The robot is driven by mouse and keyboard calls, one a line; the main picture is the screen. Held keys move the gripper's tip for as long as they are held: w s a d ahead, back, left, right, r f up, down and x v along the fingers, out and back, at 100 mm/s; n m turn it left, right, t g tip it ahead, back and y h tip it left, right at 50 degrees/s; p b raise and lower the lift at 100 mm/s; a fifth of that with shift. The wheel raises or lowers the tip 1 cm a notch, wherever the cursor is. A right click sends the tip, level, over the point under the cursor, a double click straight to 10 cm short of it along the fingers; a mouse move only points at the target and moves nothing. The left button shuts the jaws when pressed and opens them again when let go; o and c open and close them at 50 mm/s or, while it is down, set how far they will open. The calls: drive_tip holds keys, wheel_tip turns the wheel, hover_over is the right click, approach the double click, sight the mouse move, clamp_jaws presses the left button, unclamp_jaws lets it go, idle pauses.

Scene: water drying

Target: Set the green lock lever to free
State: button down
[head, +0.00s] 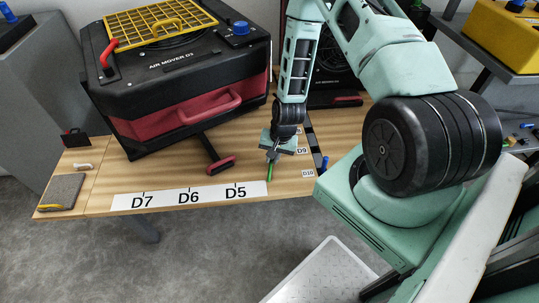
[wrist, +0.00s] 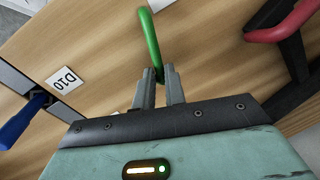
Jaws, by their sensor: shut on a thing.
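The green lock lever (head: 269,172) is a thin curved green bar low over the front of the wooden table, right of the D5 mark. In the wrist view the green lever (wrist: 151,38) rises between my fingertips and bends at its far end. My gripper (head: 271,156) points down at it, and in the wrist view my gripper (wrist: 158,76) has both fingers closed around the lever's near part. The lever's base is hidden, and I cannot tell its lock setting.
A black and red air mover (head: 180,75) fills the table's left and middle. A red-ended handle (head: 221,164) juts out left of my gripper; it also shows in the wrist view (wrist: 284,23). A blue lever (head: 324,163) stands to the right, near the D10 label (head: 308,173).

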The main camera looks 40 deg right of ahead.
drive_tip(key=s+m, duration=0.1)
drive_tip(key=m, duration=0.1)
drive_tip(key=s+d+m+p, duration=0.1)
drive_tip(key=m, duration=0.1)
drive_tip(key=shift+s+r+m+h+p, duration=0.1)
drive_tip(key=shift+s+m+h+p, duration=0.1)
drive_tip(key=shift+m+h+p, duration=0.15)
drive_tip(key=s+m, duration=0.1)
drive_tip(key=m, duration=0.1)
drive_tip(key=s+m+p, duration=0.1)
drive_tip(key=shift+s+d+m+t+h, duration=0.1)
drive_tip(key=shift+d+m+t+h, duration=0.05)
drive_tip(key=shift+m+t+h, duration=0.2)
drive_tip(key=m, duration=0.1)
drive_tip(key=s+m+p, duration=0.1)
drive_tip(key=m, duration=0.1)
drive_tip(key=shift+s+a+h+p, duration=0.25)
drive_tip(key=shift+s+h+p, duration=0.05)
drive_tip(key=shift+s+p, duration=0.1)
drive_tip(key=shift+s+a+m+h+p, duration=0.15)
drive_tip(key=shift+s+a+m+p, duration=0.2)
drive_tip(key=shift+m, duration=0.6)
drive_tip(key=shift+s+a+m+h+p, duration=0.15)
drive_tip(key=shift+s+m+p, duration=0.25)
drive_tip(key=shift+m, duration=0.55)
drive_tip(key=shift+s, duration=0.1)
drive_tip(key=c, duration=1.5)
unclamp_jaws()
drive_tip(key=shift+o, duration=0.2)
